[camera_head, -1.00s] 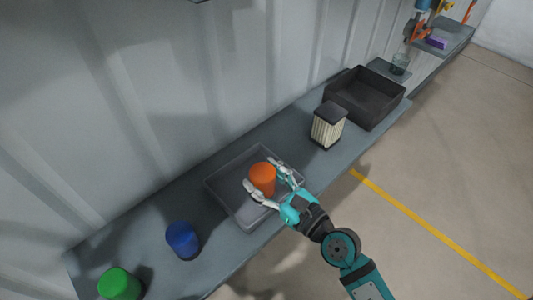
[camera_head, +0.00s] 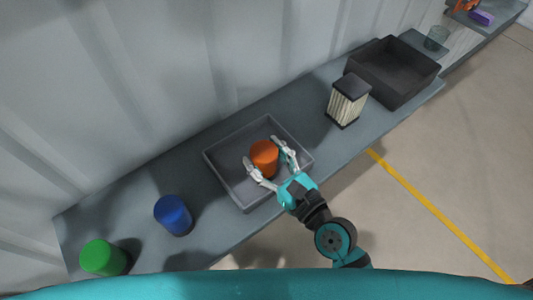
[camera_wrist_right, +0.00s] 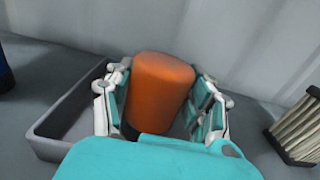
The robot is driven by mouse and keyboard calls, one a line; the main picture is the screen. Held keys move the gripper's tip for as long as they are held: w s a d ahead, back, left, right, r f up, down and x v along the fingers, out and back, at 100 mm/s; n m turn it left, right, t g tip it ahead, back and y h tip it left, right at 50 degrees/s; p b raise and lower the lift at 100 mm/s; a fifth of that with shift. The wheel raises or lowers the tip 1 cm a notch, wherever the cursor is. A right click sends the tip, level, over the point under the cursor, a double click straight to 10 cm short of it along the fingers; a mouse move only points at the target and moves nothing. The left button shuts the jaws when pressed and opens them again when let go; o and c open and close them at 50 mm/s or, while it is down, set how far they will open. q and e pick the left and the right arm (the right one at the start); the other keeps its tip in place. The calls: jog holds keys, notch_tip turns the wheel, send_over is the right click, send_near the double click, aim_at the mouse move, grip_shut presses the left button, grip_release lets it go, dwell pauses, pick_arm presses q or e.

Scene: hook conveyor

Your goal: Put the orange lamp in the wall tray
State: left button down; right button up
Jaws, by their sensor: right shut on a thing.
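The orange lamp (camera_head: 264,157) is a short orange cylinder with a dark base. My right gripper (camera_head: 268,162) has a finger on each side of it and is shut on it. In the right wrist view the orange lamp (camera_wrist_right: 160,90) stands upright between the fingers (camera_wrist_right: 165,95). A grey tray (camera_head: 229,186) lies on the shelf against the wall. The lamp is over or inside this tray; whether its base touches the tray floor cannot be told. My left gripper is not in view.
On the shelf (camera_head: 215,225) a blue cylinder (camera_head: 173,214) and a green cylinder (camera_head: 102,257) stand left of the tray. To its right are a black-topped ribbed filter (camera_head: 346,104) and a dark, empty-looking bin (camera_head: 386,85). A glass (camera_head: 436,38) stands beyond.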

jog(key=shift+f, duration=0.2)
jog(key=o, duration=1.2)
jog(key=shift+w+d, duration=0.2)
jog(key=shift+w, duration=0.05)
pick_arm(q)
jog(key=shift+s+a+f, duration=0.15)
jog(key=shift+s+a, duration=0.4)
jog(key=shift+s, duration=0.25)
pick_arm(e)
jog(key=shift+s, duration=0.1)
jog(key=shift+a+r, duration=0.1)
jog(key=shift+r, duration=0.1)
jog(key=shift+s+d+f, duration=0.15)
jog(key=shift+s+d, duration=0.05)
pick_arm(q)
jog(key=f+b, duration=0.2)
jog(key=b, duration=0.1)
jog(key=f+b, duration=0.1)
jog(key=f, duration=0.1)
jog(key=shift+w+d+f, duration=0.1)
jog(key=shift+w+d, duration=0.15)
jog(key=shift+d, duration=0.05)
pick_arm(e)
jog(key=v, duration=1.1)
jog(key=shift+s+d, duration=0.15)
jog(key=shift+s, duration=0.05)
